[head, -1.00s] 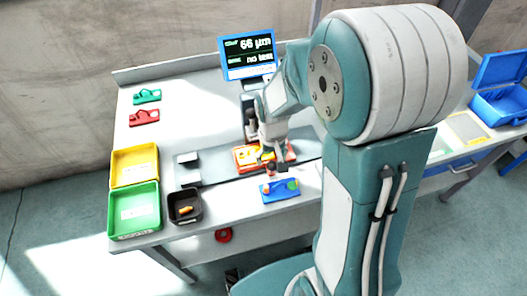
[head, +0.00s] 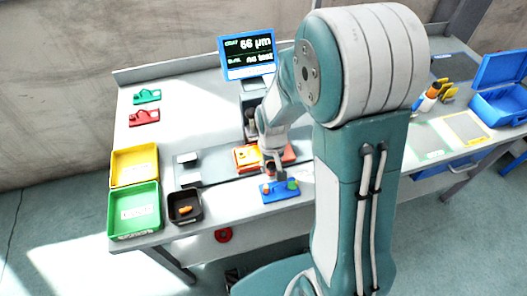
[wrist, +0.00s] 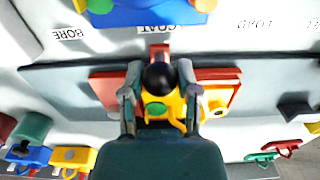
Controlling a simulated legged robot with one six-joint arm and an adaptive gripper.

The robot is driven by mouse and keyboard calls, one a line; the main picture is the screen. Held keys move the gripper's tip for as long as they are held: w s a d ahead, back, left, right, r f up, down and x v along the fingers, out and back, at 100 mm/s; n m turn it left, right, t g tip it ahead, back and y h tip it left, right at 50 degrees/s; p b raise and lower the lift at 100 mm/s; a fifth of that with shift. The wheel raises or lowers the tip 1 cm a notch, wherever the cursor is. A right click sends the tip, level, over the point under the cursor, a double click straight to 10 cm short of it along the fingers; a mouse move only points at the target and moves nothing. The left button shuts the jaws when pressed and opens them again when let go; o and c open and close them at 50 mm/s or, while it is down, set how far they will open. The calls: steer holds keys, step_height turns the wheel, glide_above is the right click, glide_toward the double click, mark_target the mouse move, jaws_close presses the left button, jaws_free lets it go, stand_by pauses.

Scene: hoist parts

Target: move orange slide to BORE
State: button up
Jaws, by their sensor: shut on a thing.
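The orange slide (wrist: 178,108), yellow-orange with a green spot, shows between my fingers in the wrist view. My gripper (wrist: 160,100) is shut on it, with a black ball at its top between the fingertips. A red-orange block (wrist: 105,88) lies behind and to both sides of it. In the head view my gripper (head: 272,170) is in front of that block (head: 245,157); the held slide is mostly hidden there, and its height cannot be told. The BORE label (wrist: 69,33) is at upper left in the wrist view, left of the COAT label (wrist: 158,29).
A blue plate (head: 281,192) with coloured spots lies at the table's front edge, close to my gripper. A gauge display (head: 248,56) stands behind. A yellow tray (head: 134,166), green tray (head: 134,208) and black bin (head: 185,205) are at left.

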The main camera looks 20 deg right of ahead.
steer(key=d, duration=1)
steer(key=shift+d+f, duration=0.1)
steer(key=o, duration=0.8)
steer(key=shift+o, duration=0.2)
step_height(320, 180, up, 9)
stand_by(0.3)
